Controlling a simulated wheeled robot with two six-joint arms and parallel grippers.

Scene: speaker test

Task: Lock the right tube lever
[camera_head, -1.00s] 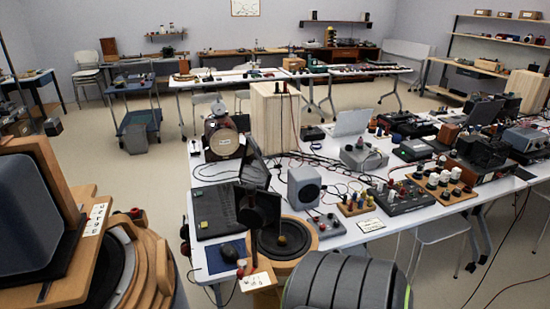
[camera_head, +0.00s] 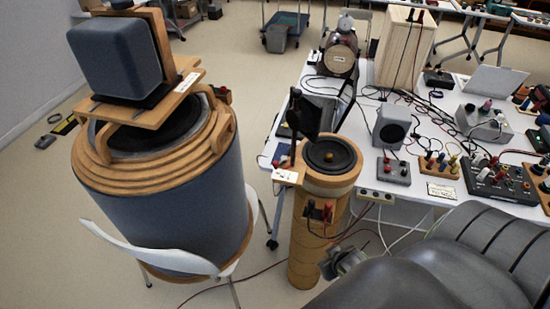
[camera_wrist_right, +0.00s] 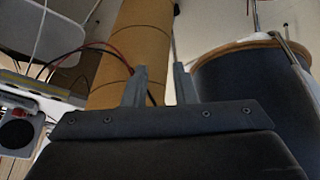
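The right tube (camera_head: 304,240) is a tan cylinder with a dark round speaker cone (camera_head: 331,154) in its top. A dark upright plate (camera_head: 303,117) stands at the rim, next to a small white label (camera_head: 285,176); I cannot tell whether this plate is the lever. The tan tube also shows in the right wrist view (camera_wrist_right: 135,45). My right gripper (camera_head: 328,266) is low, beside the tube's right side. In the wrist view its two fingers (camera_wrist_right: 160,72) stand apart with nothing between them. My left gripper is not in view.
A wide blue drum (camera_head: 180,215) with a blue box (camera_head: 115,55) on top stands left. A white chair (camera_head: 150,255) is against it. The white table (camera_head: 425,170) at right holds speakers and electronics. Red and black wires run near the tube. Floor is clear at lower left.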

